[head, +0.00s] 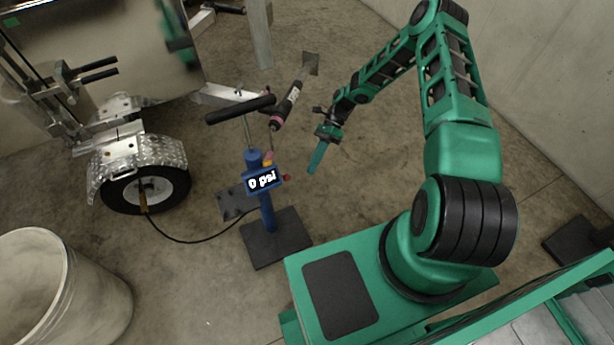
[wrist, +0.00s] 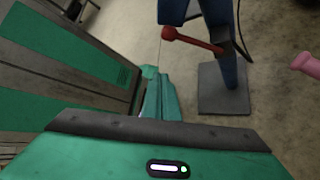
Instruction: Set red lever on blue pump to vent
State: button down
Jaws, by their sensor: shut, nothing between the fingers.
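The blue pump (head: 266,212) stands upright on a dark base plate, with a black T-handle (head: 240,108) on top and a display (head: 263,180) reading 0 psi. Its red lever shows as a small red knob (head: 287,177) on the pump's right side. In the wrist view the red lever (wrist: 195,40) runs sideways from the blue column (wrist: 226,70) to a round knob at its left end. My gripper (head: 316,160) is shut and empty, to the right of the knob and apart from it. Its green fingers (wrist: 160,98) point toward the pump area in the wrist view.
A black hose (head: 180,240) runs from the pump to the trailer wheel (head: 145,187). A black cylinder with a pink ring (head: 287,105) is close behind the pump. A pale bin (head: 95,290) stands at lower left. Bare concrete floor lies right of the pump.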

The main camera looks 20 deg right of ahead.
jog(key=shift+v, duration=1.35)
jog(key=shift+w+f, duration=0.1)
jog(key=s+d+r+n+t+h, duration=0.1)
jog(key=s+d+r+n+h, duration=0.25)
jog(key=r, duration=0.75)
jog(key=s+d+r+n+t+h, duration=0.15)
jog(key=s+d+r, duration=0.35)
jog(key=r, duration=0.6)
jog(key=s+d+r+n+t+h, duration=0.1)
jog(key=s+d+r+n+h, duration=0.15)
jog(key=d+r, duration=0.6)
jog(key=s+a+r+n+t, duration=0.1)
jog(key=s+r+n, duration=0.2)
jog(key=s+r, duration=0.3)
jog(key=s+r+n+t, duration=0.2)
jog(key=s+r, duration=0.3)
jog(key=s, duration=0.8)
jog(key=shift+s+a+r+n+h, duration=0.3)
jog(key=shift+a+r+n+h, duration=0.05)
jog(key=shift+r+n+h, duration=0.1)
jog(key=shift+w+f, duration=0.1)
jog(key=shift+w, duration=0.05)
